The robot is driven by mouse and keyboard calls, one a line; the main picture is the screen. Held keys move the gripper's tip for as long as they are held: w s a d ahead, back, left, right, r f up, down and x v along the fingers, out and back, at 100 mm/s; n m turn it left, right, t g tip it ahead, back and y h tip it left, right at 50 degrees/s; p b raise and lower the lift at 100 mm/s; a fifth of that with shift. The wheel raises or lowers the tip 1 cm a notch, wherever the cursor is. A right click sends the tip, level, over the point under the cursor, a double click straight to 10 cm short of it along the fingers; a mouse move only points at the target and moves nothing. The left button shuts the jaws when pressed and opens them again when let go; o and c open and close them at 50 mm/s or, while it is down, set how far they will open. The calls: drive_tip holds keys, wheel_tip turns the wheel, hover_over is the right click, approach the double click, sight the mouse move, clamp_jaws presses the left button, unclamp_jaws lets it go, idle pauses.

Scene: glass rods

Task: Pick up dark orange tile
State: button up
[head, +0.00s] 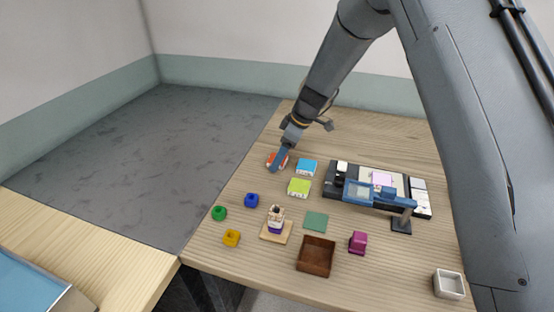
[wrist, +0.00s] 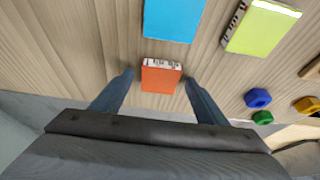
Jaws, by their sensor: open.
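The dark orange tile (wrist: 160,78) lies on the wooden table, with a light patterned strip along one side. In the wrist view it sits between the tips of my two open fingers, with a gap on each side. My gripper (wrist: 158,82) is open and empty. In the head view my gripper (head: 279,160) is over the tile (head: 270,160) near the table's left edge and hides part of it. I cannot tell how high the fingertips are above the table.
A blue tile (head: 307,167) and a lime tile (head: 299,187) lie close by on the right. Blue (head: 252,200), green (head: 219,213) and yellow (head: 231,238) pieces lie nearer the front. A brown box (head: 315,256) and a dark board (head: 340,190) stand further right. The table (head: 360,130) is bare behind.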

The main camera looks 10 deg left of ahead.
drive_tip(key=shift+f, duration=0.1)
drive_tip(key=shift+c, duration=0.4)
drive_tip(key=c, duration=1.2)
drive_tip(key=shift+o, duration=0.2)
